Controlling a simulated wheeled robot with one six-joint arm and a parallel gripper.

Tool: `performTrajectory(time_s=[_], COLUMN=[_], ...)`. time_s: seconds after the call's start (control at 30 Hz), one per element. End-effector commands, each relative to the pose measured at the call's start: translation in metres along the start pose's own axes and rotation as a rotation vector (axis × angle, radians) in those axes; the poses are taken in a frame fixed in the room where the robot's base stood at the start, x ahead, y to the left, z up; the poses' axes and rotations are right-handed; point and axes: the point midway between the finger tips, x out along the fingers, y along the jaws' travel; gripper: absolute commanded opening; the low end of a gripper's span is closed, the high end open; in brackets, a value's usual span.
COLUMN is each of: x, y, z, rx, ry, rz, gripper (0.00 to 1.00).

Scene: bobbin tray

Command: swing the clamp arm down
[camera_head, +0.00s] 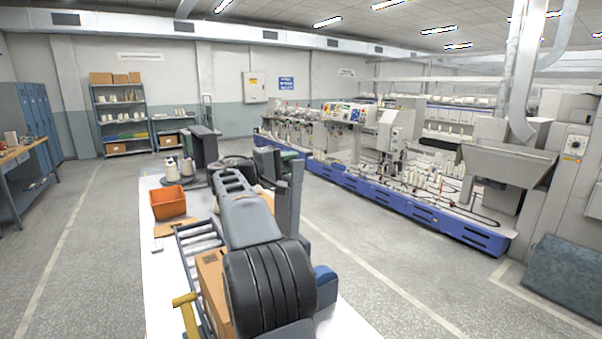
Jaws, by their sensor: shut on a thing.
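I cannot make out the clamp arm for certain. My own arm reaches from the bottom middle away over the white table (158,300), and its far end is among dark parts near the table's back. My gripper's fingers are hidden behind my arm and wrist, so neither they nor anything between them shows. A yellow T-shaped handle (185,303) stands at the near left of the table, beside a cardboard box (212,285). I cannot tell what it belongs to.
An orange bin (168,204) and white thread cones (172,170) stand on the table's left side. A roller track (197,243) runs beside my arm. A dark upright panel (204,146) stands at the back.

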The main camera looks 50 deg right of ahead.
Motion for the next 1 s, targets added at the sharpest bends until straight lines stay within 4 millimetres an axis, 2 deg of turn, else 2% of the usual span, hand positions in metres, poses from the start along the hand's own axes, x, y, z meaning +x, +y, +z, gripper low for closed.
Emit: performTrajectory(time_s=[0.03, 0.53, 1.0], x=[-0.003, -0.033, -0.061], y=[-0.014, -0.015, -0.013], z=[-0.001, -0.002, -0.002], rx=[-0.014, -0.018, -0.018], ry=[-0.005, -0.009, -0.009], rz=[-0.018, -0.017, -0.017], gripper=[0.0, 0.09, 0.07])
